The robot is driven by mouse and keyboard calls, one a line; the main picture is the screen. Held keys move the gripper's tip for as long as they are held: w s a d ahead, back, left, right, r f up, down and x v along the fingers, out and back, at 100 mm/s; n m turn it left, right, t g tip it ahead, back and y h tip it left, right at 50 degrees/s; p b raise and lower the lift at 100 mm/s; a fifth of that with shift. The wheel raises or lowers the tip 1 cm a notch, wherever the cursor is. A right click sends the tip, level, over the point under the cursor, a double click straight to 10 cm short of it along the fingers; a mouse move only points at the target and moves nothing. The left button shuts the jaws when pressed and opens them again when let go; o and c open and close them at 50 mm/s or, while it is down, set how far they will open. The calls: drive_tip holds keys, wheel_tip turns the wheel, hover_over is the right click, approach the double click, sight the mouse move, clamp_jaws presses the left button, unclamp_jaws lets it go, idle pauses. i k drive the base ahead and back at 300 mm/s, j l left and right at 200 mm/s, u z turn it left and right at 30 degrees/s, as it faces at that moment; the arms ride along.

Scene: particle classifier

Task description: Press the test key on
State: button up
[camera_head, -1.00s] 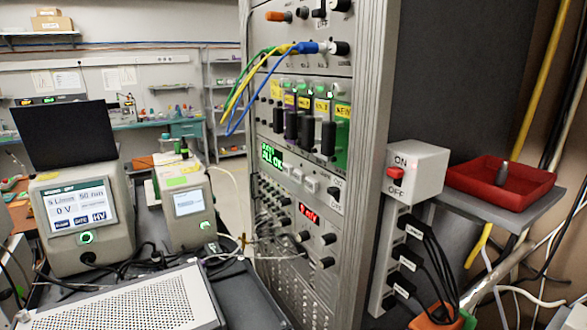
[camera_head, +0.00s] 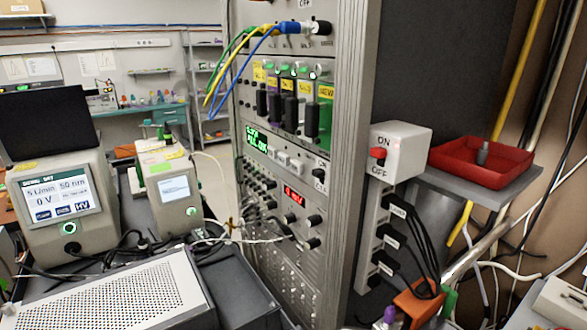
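The tall grey instrument rack stands in the middle, its frame post (camera_head: 355,150) upright. On it a small green-lit display (camera_head: 256,141) shows text that seems to end in "ALL OK". A row of small pale keys (camera_head: 289,161) sits right of that display. I cannot read which of them is a test key. A white switch box (camera_head: 408,145) with a red switch (camera_head: 378,153) between "ON" and "OFF" is mounted right of the rack. My gripper is not in view, so its state is hidden.
A red tray (camera_head: 470,158) holding a small grey object sits on a shelf at right. Black cables plug into a grey power strip (camera_head: 372,235). An orange box (camera_head: 418,305) stands below. Two desktop instruments, one with a screen (camera_head: 57,200), and a perforated metal case (camera_head: 115,298) fill the left.

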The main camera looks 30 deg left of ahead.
sight(297, 167)
drive_tip(key=k+j+u, duration=0.1)
drive_tip(key=j+u, duration=0.15)
drive_tip(key=u, duration=0.15)
drive_tip(key=k+j+u, duration=0.1)
drive_tip(key=j+u, duration=0.15)
drive_tip(key=u, duration=0.15)
